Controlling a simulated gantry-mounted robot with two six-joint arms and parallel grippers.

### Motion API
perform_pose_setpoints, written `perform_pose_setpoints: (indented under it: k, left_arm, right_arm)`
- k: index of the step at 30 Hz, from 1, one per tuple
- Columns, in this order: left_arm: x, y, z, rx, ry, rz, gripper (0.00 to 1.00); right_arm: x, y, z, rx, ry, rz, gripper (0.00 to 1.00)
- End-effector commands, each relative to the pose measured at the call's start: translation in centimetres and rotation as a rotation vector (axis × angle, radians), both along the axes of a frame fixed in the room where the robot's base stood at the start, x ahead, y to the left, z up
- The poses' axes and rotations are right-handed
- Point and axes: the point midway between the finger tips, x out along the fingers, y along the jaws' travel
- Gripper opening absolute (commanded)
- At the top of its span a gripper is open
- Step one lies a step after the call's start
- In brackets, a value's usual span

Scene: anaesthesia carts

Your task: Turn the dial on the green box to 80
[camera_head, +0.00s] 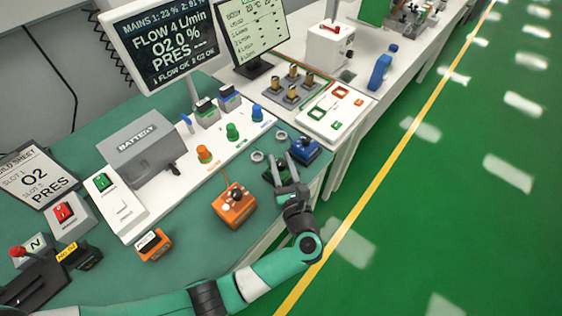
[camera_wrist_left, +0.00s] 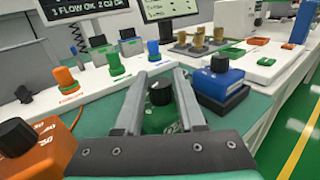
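The green box (camera_wrist_left: 160,122) sits at the table edge. In the left wrist view its black dial (camera_wrist_left: 160,93) stands between the fingers of my left gripper (camera_wrist_left: 164,76), a little below the fingertips. The fingers are open, with a gap around the dial. In the head view my left gripper (camera_head: 285,160) reaches over the box from the front and mostly hides it. The box's printed numbers are largely covered, so I cannot read the dial's setting. My right gripper is in neither view.
An orange box (camera_head: 234,208) with a black knob stands to the left. A blue box (camera_head: 305,151) with a black knob stands close on the right. A white panel with orange, green and blue knobs (camera_head: 232,131) is behind. The table edge is close on the right.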

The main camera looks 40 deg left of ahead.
Motion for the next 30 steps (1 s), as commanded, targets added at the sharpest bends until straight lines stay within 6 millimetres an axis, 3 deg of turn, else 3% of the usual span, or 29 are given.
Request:
perform_pose_setpoints:
  k: [1,6,14,21,30]
  left_arm:
    - [0.0,0.0,0.0,0.000,0.000,0.000,0.28]
    - [0.0,0.0,0.0,0.000,0.000,0.000,0.00]
    - [-0.1,0.1,0.2,0.001,0.001,-0.025,0.00]
    - [-0.2,0.3,0.5,0.000,0.004,-0.253,0.00]
    - [0.0,0.0,0.0,0.000,0.001,-0.411,0.00]
  right_arm:
    - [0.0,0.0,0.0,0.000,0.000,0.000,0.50]
    - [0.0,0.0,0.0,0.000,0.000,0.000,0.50]
    - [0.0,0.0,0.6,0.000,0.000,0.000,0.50]
    - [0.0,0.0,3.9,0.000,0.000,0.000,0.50]
    - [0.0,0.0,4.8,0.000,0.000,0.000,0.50]
